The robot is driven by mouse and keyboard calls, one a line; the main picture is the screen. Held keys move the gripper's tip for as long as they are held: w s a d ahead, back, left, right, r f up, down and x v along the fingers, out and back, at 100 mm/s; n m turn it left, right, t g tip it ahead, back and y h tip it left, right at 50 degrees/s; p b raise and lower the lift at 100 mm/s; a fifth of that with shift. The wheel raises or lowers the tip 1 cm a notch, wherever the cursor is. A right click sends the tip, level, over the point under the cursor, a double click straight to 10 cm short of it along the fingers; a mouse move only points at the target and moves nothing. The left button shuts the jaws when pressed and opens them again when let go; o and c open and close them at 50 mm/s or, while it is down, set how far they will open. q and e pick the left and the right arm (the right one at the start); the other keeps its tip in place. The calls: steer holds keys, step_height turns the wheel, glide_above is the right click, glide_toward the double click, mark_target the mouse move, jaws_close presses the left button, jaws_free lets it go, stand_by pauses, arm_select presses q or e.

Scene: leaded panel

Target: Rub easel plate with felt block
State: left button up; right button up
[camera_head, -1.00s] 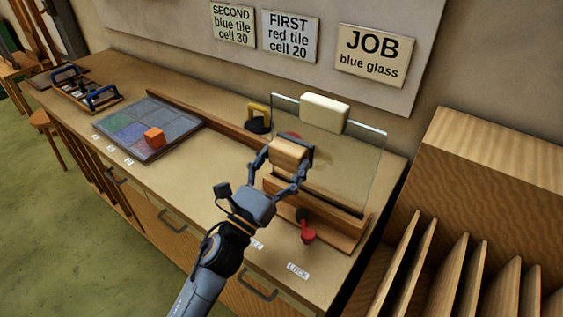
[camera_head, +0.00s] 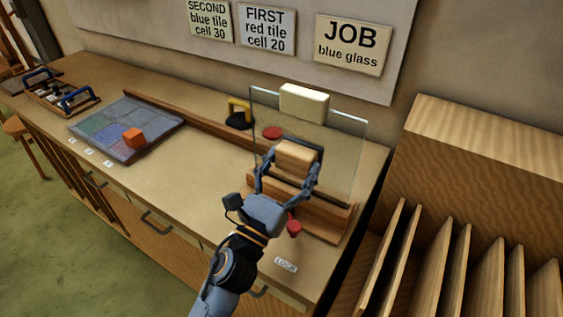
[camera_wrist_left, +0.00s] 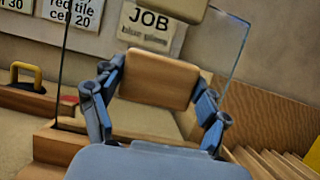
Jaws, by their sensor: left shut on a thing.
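The easel plate (camera_head: 345,150) is a clear glass pane standing upright in a wooden easel (camera_head: 328,222) at the right end of the bench. My left gripper (camera_head: 296,160) is shut on a tan felt block (camera_head: 296,152), in front of the lower middle of the pane. In the left wrist view the block (camera_wrist_left: 157,76) sits between the blue fingertips, with the pane (camera_wrist_left: 222,55) behind it. I cannot tell whether block and pane touch. My right gripper is not in view.
A cream block (camera_head: 304,103) sits at the pane's top edge. A red knob (camera_head: 294,228) is at the easel's front. A yellow-handled tool (camera_head: 239,113) and a red disc (camera_head: 272,132) are nearby. An orange cube (camera_head: 134,138) rests on a tiled panel (camera_head: 105,121). A slatted wooden rack (camera_head: 470,190) stands right.

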arm_select(q)
steer(key=shift+s+d+b, duration=0.25)
steer(key=shift+s+d, duration=0.45)
steer(key=shift+d, duration=0.25)
steer(key=shift+s+d+b, duration=0.25)
steer(key=shift+s+d, duration=0.4)
steer(key=shift+d, duration=0.3)
steer(key=shift+w+a+r, duration=0.1)
steer(key=shift+w+a, duration=0.95)
steer(key=shift+a, duration=0.3)
steer(key=shift+w+a, duration=0.6)
steer(key=shift+a, duration=0.2)
steer(key=shift+w+a, duration=0.55)
steer(key=shift+a, duration=0.25)
steer(key=shift+w+a, duration=0.5)
steer(key=shift+a, duration=0.25)
steer(key=shift+w+a, duration=0.5)
steer(key=shift+a, duration=0.2)
steer(key=s+a, duration=0.3)
steer(key=s, duration=0.2)
steer(key=shift+a, duration=0.25)
